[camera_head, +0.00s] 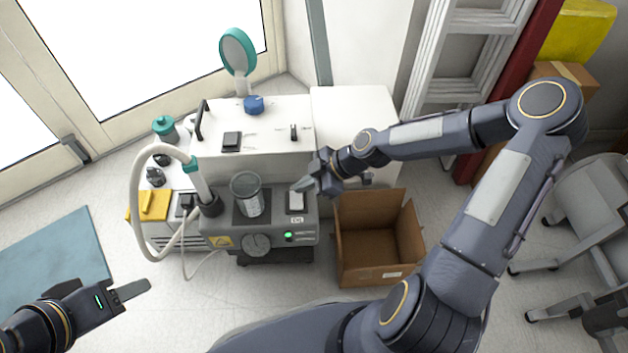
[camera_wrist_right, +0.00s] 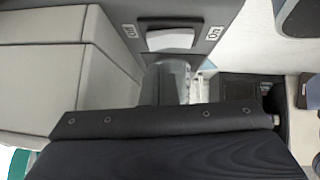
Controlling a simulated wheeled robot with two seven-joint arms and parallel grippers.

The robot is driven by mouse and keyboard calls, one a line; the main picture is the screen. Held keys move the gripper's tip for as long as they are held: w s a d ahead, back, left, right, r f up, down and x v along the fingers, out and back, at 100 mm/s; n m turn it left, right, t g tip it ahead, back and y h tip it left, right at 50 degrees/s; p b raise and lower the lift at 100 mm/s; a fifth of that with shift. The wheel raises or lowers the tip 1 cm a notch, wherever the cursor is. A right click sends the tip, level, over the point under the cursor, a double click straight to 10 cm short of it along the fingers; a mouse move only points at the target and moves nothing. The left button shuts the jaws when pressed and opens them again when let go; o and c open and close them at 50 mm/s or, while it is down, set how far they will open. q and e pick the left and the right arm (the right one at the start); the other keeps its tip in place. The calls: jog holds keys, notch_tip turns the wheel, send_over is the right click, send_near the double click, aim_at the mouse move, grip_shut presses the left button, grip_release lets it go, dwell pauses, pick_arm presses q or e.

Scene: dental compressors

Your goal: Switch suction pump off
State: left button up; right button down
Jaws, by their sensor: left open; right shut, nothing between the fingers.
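The suction pump (camera_head: 222,226) is a grey box with a clear jar (camera_head: 249,196), a white hose, a round front dial and a green light (camera_head: 288,236) that is lit. A pale rocker switch (camera_head: 296,201) sits on its top right. In the right wrist view the switch (camera_wrist_right: 170,40) shows at the top, with small labels on both sides. My right gripper (camera_head: 303,184) is shut and empty, just behind the switch; I cannot tell whether it touches it. My left gripper (camera_head: 132,291) is open and empty over the floor at lower left, away from the pump.
An open cardboard box (camera_head: 372,254) stands right of the pump. A white cabinet (camera_head: 262,134) with a handle, knob and mirror stands behind it. The white hose (camera_head: 137,205) loops at the left, by a yellow cloth (camera_head: 152,205). Floor in front of the pump is clear.

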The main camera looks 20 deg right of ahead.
notch_tip(320, 180, down, 2)
jog(key=shift+w+b, duration=0.15)
jog(key=shift+b, duration=0.15)
